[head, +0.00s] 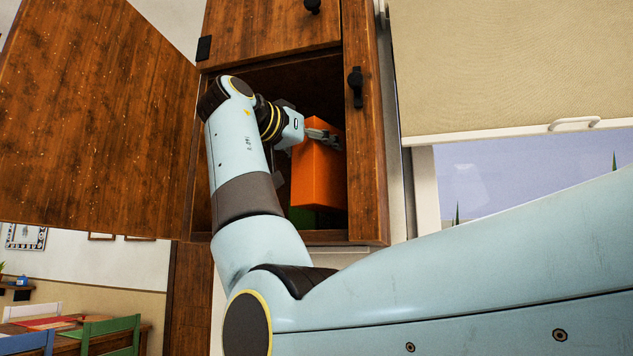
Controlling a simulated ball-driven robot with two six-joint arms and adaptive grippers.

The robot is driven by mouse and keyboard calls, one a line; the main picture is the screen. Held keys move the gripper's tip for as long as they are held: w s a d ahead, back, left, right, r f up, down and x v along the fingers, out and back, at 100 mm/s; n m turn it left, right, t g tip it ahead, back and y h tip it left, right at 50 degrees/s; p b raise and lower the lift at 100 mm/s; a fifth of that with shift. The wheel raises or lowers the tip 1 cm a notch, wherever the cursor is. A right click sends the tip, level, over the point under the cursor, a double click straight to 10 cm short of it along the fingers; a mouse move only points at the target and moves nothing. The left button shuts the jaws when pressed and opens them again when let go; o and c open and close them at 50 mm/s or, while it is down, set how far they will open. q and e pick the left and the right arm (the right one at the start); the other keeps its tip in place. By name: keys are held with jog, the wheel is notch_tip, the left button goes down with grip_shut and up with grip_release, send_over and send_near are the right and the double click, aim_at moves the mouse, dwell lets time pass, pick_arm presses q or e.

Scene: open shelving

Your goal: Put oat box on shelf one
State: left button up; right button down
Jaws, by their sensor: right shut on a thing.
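An orange box (319,181), which looks like the oat box, is inside the open wooden cabinet. My right gripper (322,136) is at the top of the box and shut on it. The box is upright, near the right inner side of the cabinet. A wooden shelf floor (327,237) shows below it; I cannot tell whether the box touches it. My right arm hides the left part of the cabinet opening. My left gripper is not in view.
The cabinet door (100,120) stands open to the left. A green thing (302,216) sits low behind the orange box, mostly hidden. The cabinet's right frame (366,150) is close to the box. A window with a blind (510,70) is at the right.

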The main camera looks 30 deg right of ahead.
aim_at(321, 209)
notch_tip(321, 209, down, 4)
jog(key=shift+r, duration=0.1)
jog(key=shift+f, duration=0.25)
jog(key=shift+d, duration=0.1)
jog(key=c, duration=0.6)
grip_release()
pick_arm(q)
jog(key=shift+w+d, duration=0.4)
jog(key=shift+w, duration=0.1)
pick_arm(e)
jog(key=shift+o, duration=0.3)
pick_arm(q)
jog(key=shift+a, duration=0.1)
